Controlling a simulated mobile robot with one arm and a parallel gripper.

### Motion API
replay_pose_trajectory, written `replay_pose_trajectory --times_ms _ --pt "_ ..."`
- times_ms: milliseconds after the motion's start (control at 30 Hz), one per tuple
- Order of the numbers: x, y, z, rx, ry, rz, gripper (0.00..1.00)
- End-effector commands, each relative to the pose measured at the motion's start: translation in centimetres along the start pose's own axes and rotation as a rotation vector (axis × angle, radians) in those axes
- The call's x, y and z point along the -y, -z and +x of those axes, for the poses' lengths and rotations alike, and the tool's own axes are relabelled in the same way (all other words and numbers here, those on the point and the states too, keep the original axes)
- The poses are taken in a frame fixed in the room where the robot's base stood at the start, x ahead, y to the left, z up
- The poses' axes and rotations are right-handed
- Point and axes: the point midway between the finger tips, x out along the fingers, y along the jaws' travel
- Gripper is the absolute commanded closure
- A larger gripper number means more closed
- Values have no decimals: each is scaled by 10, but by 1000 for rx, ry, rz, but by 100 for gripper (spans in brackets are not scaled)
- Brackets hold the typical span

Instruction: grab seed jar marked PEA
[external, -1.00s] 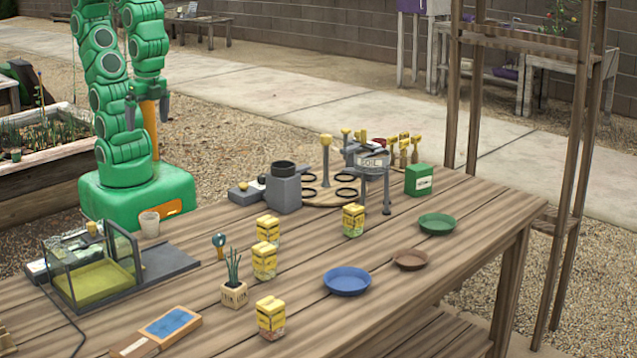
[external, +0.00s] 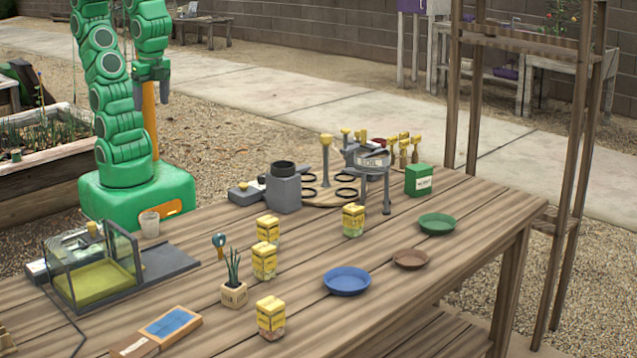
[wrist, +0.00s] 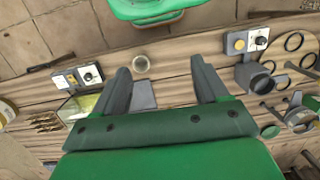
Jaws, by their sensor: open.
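Several yellow-lidded seed jars stand upright on the wooden table. One is at the back (external: 353,220), one in the middle row (external: 268,229), one just in front of it (external: 264,261), and one at the front (external: 271,317). Their labels are too small to read, so I cannot tell which is marked PEA. My gripper (external: 151,88) is raised above my green base, behind the table and far from the jars. In the wrist view my gripper (wrist: 160,88) has its two dark fingers wide apart with nothing held between them.
A blue dish (external: 347,281), brown dish (external: 411,260) and green dish (external: 437,224) lie at the right. A potted plant (external: 234,291) stands close to the jars. A glass-walled box (external: 92,268) is at the left, and a grey stand (external: 374,172) at the back. The right front tabletop is clear.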

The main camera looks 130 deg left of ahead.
Motion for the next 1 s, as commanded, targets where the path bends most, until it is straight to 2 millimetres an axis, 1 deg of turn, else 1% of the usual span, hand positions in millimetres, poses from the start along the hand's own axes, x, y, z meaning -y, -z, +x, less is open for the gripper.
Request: replay_pose_trajectory --times_ms 267,367,700,967,1000 --pt "30 30 -7 19 91 74 27" --pt "45 45 -10 34 138 114 27" --pt "109 111 -26 116 337 306 27" --pt "153 165 -40 206 484 470 27" --pt "159 174 -42 222 504 496 27"
